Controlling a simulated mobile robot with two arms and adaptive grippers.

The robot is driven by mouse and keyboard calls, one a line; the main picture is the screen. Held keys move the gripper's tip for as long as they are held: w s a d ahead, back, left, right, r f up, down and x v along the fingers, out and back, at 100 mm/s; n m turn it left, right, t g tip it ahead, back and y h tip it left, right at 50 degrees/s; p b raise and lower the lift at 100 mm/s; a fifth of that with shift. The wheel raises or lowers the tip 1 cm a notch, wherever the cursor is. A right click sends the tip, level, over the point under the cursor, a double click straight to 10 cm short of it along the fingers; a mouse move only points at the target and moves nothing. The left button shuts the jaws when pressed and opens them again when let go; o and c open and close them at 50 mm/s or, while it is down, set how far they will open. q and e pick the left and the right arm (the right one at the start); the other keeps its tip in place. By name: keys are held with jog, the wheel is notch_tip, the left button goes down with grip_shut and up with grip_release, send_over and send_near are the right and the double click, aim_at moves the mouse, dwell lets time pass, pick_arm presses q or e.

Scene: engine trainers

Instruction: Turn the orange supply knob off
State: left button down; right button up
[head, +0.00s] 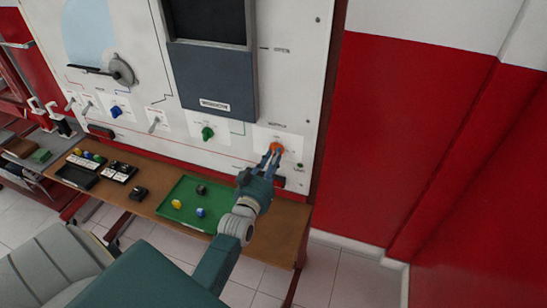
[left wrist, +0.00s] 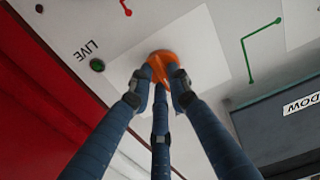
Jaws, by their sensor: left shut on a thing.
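The orange supply knob (head: 276,148) sits on a white label plate at the lower right of the white trainer panel (head: 285,85). My left gripper (head: 272,157) reaches up to it from below, with its fingers closed around it. In the left wrist view, the orange knob (left wrist: 162,66) shows between the blue fingertips, which touch it and hide part of it. The knob's exact pointing direction is hard to tell. A green round lamp (left wrist: 97,65) marked LIVE is beside the knob's plate. My right gripper is not in view.
A green knob (head: 207,133) and a blue knob (head: 116,111) are further left on the panel. Below is a brown bench (head: 290,220) with a green tray (head: 163,212) holding small parts. A red wall (head: 400,130) stands to the right, with clear floor before it.

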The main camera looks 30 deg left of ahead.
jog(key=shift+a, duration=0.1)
pick_arm(q)
jog(key=c, duration=1.6)
grip_release()
jog(key=shift+c, duration=0.2)
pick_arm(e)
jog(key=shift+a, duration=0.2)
pick_arm(q)
jog(key=shift+s, duration=0.1)
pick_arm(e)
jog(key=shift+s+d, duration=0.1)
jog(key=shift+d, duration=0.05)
pick_arm(q)
jog(key=v, duration=1.1)
jog(key=shift+s, duration=0.4)
jog(key=shift+f, duration=0.1)
